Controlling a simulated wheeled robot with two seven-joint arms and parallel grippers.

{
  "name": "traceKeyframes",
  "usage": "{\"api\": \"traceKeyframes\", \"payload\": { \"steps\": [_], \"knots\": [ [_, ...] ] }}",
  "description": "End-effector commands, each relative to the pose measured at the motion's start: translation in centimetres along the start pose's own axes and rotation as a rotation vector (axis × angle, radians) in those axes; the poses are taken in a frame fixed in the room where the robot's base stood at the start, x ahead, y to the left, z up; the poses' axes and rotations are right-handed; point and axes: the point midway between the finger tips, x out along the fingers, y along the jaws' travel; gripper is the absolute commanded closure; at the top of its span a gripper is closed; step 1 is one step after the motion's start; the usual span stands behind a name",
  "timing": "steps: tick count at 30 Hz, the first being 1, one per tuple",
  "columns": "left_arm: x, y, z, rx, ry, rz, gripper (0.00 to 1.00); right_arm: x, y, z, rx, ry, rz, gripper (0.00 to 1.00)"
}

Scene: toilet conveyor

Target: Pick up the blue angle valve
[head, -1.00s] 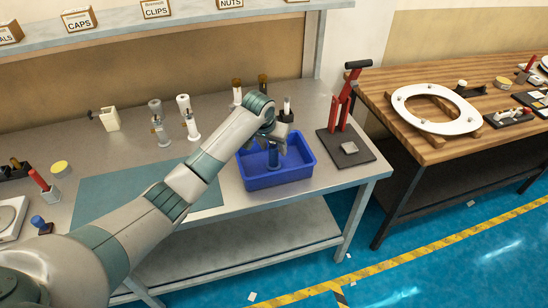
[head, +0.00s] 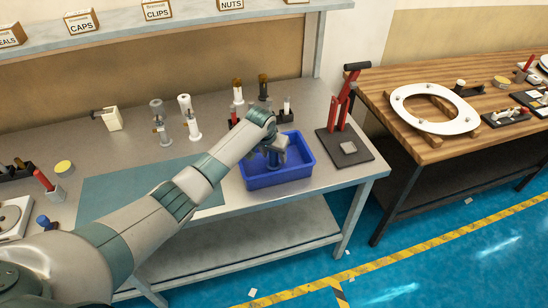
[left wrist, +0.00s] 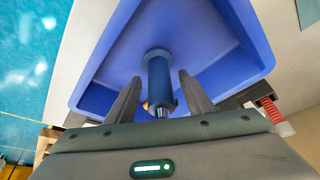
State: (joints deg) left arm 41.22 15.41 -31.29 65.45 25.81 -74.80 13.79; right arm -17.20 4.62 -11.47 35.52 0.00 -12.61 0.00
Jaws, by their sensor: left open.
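The blue angle valve (left wrist: 158,80) stands in the blue bin (left wrist: 110,45) in the left wrist view, a blue cylinder with a metal and brassy part at its near end. In the head view the valve (head: 273,160) is mostly hidden under my left gripper (head: 274,149). My left gripper is open, its two dark fingers (left wrist: 159,88) on either side of the valve with gaps showing. I cannot tell whether either finger touches it. My right gripper is not in view.
The blue bin's walls surround the left gripper's work spot. A red press-like tool (head: 342,110) on a dark base is right of the bin. Several valves and fittings (head: 193,122) stand behind. A wooden table (head: 400,110) with a white seat ring is at right.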

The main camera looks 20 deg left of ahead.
Motion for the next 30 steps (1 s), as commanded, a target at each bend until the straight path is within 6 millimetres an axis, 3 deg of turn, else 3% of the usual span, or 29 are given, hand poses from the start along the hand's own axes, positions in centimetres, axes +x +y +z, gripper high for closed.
{"api": "traceKeyframes", "payload": {
  "steps": [3, 9, 23, 30],
  "knots": [
    [0.0, 0.0, 0.0, 0.000, 0.000, 0.000, 0.52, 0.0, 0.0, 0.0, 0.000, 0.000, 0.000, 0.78],
    [0.0, 0.0, 0.0, 0.000, 0.000, 0.000, 1.00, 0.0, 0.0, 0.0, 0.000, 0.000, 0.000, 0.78],
    [-0.5, 0.0, -0.3, 0.000, 0.003, 0.001, 1.00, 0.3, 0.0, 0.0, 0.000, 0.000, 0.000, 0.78],
    [-2.6, 0.0, -1.3, 0.000, 0.006, 0.001, 1.00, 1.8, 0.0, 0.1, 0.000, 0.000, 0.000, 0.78]
  ]
}}
